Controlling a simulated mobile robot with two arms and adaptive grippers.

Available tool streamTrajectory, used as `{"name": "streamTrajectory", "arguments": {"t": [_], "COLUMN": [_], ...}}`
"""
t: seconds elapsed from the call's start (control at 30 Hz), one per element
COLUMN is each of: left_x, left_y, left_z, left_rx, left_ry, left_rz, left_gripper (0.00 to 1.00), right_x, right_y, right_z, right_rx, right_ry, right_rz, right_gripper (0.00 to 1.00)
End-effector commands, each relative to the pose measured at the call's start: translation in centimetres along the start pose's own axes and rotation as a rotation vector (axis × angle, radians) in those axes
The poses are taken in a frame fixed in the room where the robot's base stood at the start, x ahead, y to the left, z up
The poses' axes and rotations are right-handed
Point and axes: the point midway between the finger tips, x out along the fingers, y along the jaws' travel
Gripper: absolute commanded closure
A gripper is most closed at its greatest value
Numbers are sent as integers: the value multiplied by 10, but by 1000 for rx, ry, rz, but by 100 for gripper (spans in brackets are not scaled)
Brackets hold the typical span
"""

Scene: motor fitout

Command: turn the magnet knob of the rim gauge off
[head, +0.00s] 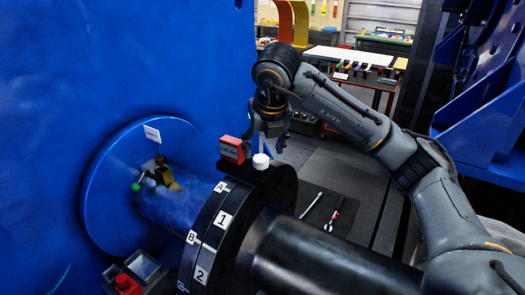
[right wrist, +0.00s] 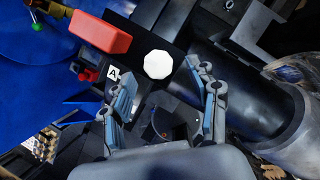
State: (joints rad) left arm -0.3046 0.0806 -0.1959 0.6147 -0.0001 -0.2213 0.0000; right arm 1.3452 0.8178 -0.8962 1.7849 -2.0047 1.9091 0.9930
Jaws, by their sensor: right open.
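The rim gauge's red box (head: 232,149) sits on top of the dark flange rim (head: 222,216). Beside it is a white round knob (head: 261,161), on a black base. In the right wrist view the knob (right wrist: 157,64) is faceted, with the red box (right wrist: 100,32) to its upper left. My right gripper (head: 268,133) is open and empty, pointing down just above the knob. In the right wrist view its two fingers (right wrist: 167,80) are spread, with the knob ahead of the gap between them. I see no contact. My left gripper is not in view.
A green-ended lever (head: 136,187) is by the blue disc. A red-topped grey block (head: 127,285) is lower left. Tools (head: 341,212) lie on a dark mat.

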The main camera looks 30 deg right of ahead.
Motion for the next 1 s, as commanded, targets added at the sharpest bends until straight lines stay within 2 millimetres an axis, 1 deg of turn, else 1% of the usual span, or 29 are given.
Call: {"name": "streamTrajectory", "arguments": {"t": [0.03,0.1,0.17,0.33,0.47,0.63,0.67,0.7,0.77,0.8,0.87,0.9,1.0], "left_x": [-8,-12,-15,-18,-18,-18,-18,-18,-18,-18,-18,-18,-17], "left_y": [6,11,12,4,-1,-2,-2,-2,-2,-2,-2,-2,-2], "left_z": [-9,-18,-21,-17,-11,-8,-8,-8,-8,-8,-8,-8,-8], "left_rx": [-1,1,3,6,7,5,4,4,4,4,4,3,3], "left_ry": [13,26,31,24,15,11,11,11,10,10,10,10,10], "left_rz": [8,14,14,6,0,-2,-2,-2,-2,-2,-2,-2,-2], "left_gripper": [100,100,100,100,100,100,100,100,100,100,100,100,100], "right_x": [6,17,24,38,40,40,40,40,40,40,40,40,40], "right_y": [-1,0,0,0,0,0,0,0,0,0,0,0,0], "right_z": [0,0,1,0,0,0,0,0,0,0,0,0,0], "right_rx": [0,0,0,0,0,-1,-1,-1,-1,-1,-1,-1,-2], "right_ry": [4,3,2,0,-1,-1,-1,-1,-1,-1,-1,-1,-1], "right_rz": [-3,-1,-1,0,1,1,1,1,1,1,1,1,1], "right_gripper": [40,40,40,40,40,40,46,54,67,75,87,95,95]}}
